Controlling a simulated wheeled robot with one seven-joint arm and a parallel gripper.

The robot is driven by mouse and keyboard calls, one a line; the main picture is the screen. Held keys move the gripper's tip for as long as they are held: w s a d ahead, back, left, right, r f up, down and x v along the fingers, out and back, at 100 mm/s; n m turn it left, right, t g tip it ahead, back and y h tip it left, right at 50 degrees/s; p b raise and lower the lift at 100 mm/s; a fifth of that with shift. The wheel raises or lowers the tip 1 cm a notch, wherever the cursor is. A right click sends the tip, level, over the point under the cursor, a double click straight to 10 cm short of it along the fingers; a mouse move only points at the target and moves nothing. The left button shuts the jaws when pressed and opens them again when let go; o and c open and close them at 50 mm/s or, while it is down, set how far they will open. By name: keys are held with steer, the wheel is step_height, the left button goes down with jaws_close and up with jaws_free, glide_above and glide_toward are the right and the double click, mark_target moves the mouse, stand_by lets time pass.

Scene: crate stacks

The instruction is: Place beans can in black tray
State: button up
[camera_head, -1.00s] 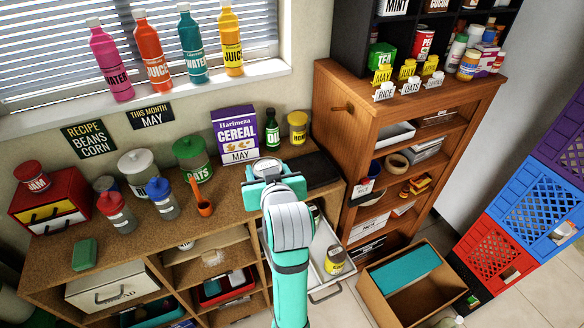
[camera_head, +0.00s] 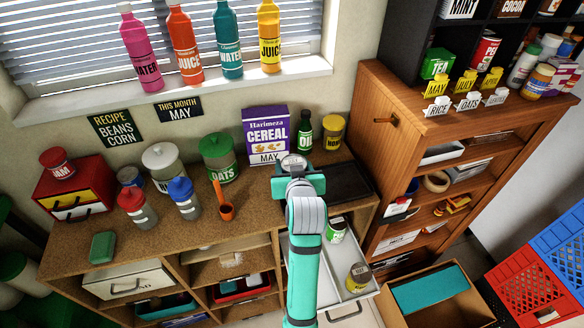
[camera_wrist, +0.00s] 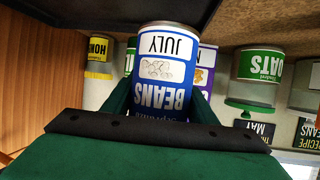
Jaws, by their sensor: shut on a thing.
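The beans can (camera_wrist: 163,72) has a blue label with a white band reading "JULY" and appears upside down in the wrist view. My gripper (camera_head: 297,178) is shut on it, with a green finger on each side. In the head view only the can's pale metal top (camera_head: 293,161) shows above my gripper. The black tray (camera_head: 350,181) lies on the counter just right of my gripper, partly hidden by it. In the wrist view, the tray's dark edge (camera_wrist: 90,12) spans the top, close to the can's end. I cannot tell the can's height above the counter.
A cereal box (camera_head: 265,134), oil bottle (camera_head: 305,134) and honey jar (camera_head: 332,132) stand behind my gripper. An orange scoop (camera_head: 225,205) and oats canister (camera_head: 219,158) are to the left. A wooden shelf unit (camera_head: 420,150) borders the tray. An open drawer (camera_head: 345,292) holding cans is below.

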steer(key=shift+w+f, duration=0.35)
steer(key=shift+f, duration=0.15)
steer(key=shift+w+f, duration=0.15)
steer(key=shift+f, duration=0.45)
steer(key=shift+w+f, duration=0.15)
steer(key=shift+f, duration=0.45)
steer(key=shift+s+a+f, duration=0.1)
steer(key=shift+s+f, duration=0.05)
steer(key=shift+f, duration=0.25)
steer(key=shift+f, duration=0.1)
steer(key=o, duration=1.4)
